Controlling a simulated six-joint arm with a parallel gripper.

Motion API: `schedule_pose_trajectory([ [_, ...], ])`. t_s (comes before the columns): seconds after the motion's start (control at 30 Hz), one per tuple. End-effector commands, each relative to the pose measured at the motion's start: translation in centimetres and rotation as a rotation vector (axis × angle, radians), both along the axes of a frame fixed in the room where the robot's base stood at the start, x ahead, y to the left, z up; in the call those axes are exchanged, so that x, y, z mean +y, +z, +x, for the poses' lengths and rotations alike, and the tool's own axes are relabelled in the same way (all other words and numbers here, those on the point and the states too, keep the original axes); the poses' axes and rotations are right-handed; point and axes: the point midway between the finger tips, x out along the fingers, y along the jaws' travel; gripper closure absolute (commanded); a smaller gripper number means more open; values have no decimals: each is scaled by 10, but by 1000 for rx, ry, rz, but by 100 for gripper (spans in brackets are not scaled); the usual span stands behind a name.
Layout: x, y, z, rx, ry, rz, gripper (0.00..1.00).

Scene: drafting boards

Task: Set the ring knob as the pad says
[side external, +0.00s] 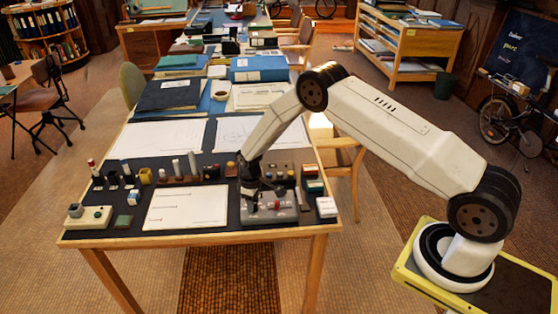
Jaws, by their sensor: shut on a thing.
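A grey panel (272,214) with small knobs, one of them red, lies near the front right of the table. My gripper (251,190) points down at the panel's back left corner. It is shut on a small part there, which appears to be the ring knob; the dark fingers hide most of it, so its setting cannot be read. A white sheet (187,208) with a few printed lines lies left of the panel and may be the pad; its marks are too small to read.
A beige box with buttons (88,218) stands at the front left. Several small bottles and blocks line the table behind the sheet. A small white box (326,207) sits right of the panel. Drawings and a blue binder (259,69) lie farther back.

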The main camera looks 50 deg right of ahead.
Motion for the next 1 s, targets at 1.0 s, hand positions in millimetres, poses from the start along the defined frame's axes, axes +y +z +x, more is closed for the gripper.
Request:
schedule_pose_trajectory([
  [1.0,0,0,0,1,557,0,100],
])
